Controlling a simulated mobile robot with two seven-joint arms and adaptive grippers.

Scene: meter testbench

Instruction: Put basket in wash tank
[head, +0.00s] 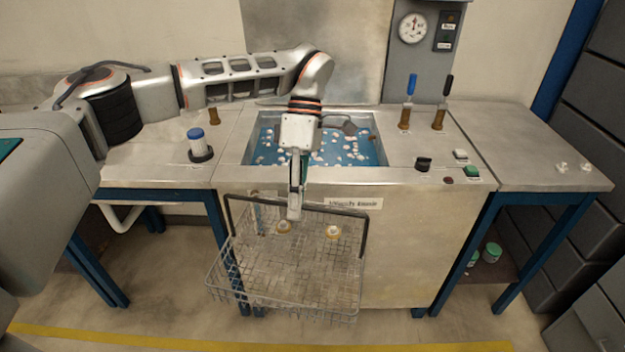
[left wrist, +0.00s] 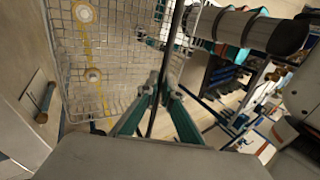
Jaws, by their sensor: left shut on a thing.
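A grey wire basket (head: 285,270) with a dark handle hangs in front of the wash tank's front panel, below the rim. It holds two small whitish round parts with brass-coloured bits. My left gripper (head: 295,205) is shut on the basket's handle bar. In the left wrist view the gripper (left wrist: 155,105) closes around the dark bar, and the basket (left wrist: 105,60) shows at the upper left. The wash tank (head: 375,135) is an open basin in the bench, with blue liquid and white foam. My right gripper is not in view.
Levers with blue (head: 411,88) and black (head: 447,88) handles stand right of the tank. A black knob (head: 423,164) and a green button (head: 472,171) sit near the front edge. A blue-capped bottle (head: 197,142) stands on the left bench. The right bench is mostly clear.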

